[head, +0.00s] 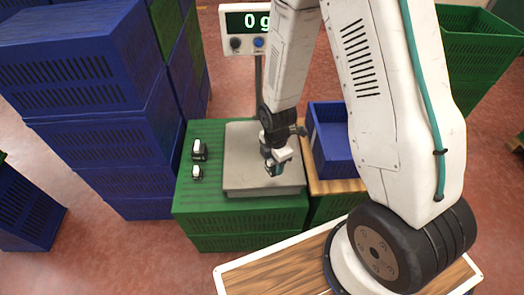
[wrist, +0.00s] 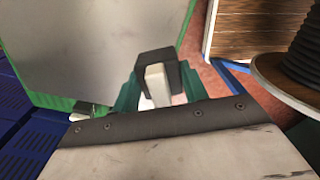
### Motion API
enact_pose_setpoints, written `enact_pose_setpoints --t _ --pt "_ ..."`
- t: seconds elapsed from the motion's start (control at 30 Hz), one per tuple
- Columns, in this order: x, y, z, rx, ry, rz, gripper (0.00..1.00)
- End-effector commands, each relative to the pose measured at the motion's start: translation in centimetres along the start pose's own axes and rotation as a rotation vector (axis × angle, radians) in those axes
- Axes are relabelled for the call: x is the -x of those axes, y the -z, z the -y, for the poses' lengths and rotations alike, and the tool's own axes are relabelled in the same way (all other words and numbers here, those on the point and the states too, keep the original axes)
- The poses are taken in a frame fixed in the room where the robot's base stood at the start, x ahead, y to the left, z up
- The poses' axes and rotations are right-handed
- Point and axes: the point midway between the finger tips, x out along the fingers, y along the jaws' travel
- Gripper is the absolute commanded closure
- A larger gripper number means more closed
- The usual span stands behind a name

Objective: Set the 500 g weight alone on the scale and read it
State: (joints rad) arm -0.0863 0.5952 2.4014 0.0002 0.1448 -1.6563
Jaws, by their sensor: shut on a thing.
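My gripper (head: 274,170) is shut on a dark weight with a pale front, seen close in the wrist view (wrist: 157,68) between the two green fingers. I cannot read a mark on this held weight. In the head view my gripper is over the front right part of the scale's grey plate (head: 240,160). The plate also fills the upper left of the wrist view (wrist: 85,45). The scale's display (head: 248,22) reads 0 g.
The scale stands on a green crate (head: 240,222). An open blue crate (head: 338,150) is to its right on a wooden surface. Stacked blue crates (head: 100,125) rise on the left. My arm hides part of the back right.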

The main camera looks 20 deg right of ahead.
Motion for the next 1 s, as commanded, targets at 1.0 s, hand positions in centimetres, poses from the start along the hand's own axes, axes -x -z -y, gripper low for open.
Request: enact_pose_setpoints --t 1.0 --pt "-2.3 -1.1 -7.3 0.693 -0.003 0.001 0.96"
